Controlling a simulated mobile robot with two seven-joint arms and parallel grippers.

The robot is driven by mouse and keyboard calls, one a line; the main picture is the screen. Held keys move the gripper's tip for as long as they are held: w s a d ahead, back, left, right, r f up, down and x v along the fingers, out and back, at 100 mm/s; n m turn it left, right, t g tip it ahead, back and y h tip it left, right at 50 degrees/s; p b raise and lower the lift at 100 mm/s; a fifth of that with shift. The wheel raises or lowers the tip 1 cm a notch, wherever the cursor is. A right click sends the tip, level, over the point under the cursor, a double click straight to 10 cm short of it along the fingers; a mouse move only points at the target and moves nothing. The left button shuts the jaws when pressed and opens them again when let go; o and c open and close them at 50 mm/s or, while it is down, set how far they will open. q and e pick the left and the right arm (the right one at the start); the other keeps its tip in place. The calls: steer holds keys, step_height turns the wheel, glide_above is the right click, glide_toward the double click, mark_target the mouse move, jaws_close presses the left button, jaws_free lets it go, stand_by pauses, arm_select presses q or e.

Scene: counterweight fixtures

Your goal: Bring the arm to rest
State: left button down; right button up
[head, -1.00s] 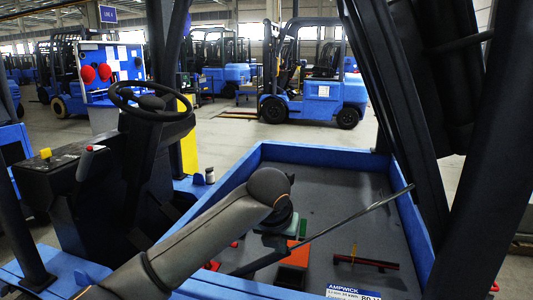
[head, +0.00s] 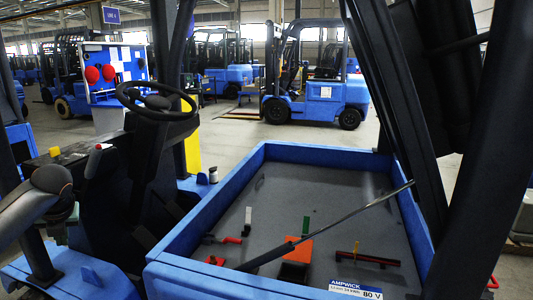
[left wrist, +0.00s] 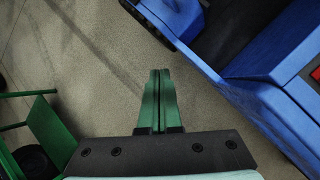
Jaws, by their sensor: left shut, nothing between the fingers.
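My left gripper (left wrist: 158,100) shows in the left wrist view with its green fingers pressed together and nothing between them. It hangs over bare concrete floor, beside a blue machine body (left wrist: 225,55). In the head view my left arm is at the left edge, outside and left of the blue-walled bay (head: 205,222). Its fingertips are hard to make out there. My right gripper is not in view.
The bay holds an orange block (head: 298,250), red parts (head: 231,240), a green piece (head: 305,226), a dark red bar (head: 367,258) and a slanting dark rod (head: 340,217). The steering wheel (head: 157,98) stands nearby. A green frame (left wrist: 45,130) is left of my gripper.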

arm_select(q)
steer(key=s+a, duration=0.2)
steer(key=a, duration=0.2)
steer(key=s+d+f+n+t, duration=0.25)
steer(key=f+n, duration=0.35)
steer(key=f, duration=1.1)
steer(key=s+d+f+n+h, duration=0.2)
steer(key=s+d+f+n, duration=0.4)
steer(key=s+f, duration=0.45)
steer(key=s+d+f+n+t+h, duration=0.1)
steer(key=s+d+f+n+h, duration=0.2)
steer(key=s, duration=0.4)
steer(key=s+d+f+n+t+h, duration=0.1)
steer(key=s+d+f+n, duration=0.1)
steer(key=s+d+n, duration=0.4)
steer(key=s+d+f+n+t+h, duration=0.1)
steer(key=d+n, duration=0.6)
steer(key=d, duration=1.1)
steer(key=shift+s+f+h, duration=0.3)
steer(key=shift+s+f, duration=0.15)
steer(key=shift+s, duration=0.1)
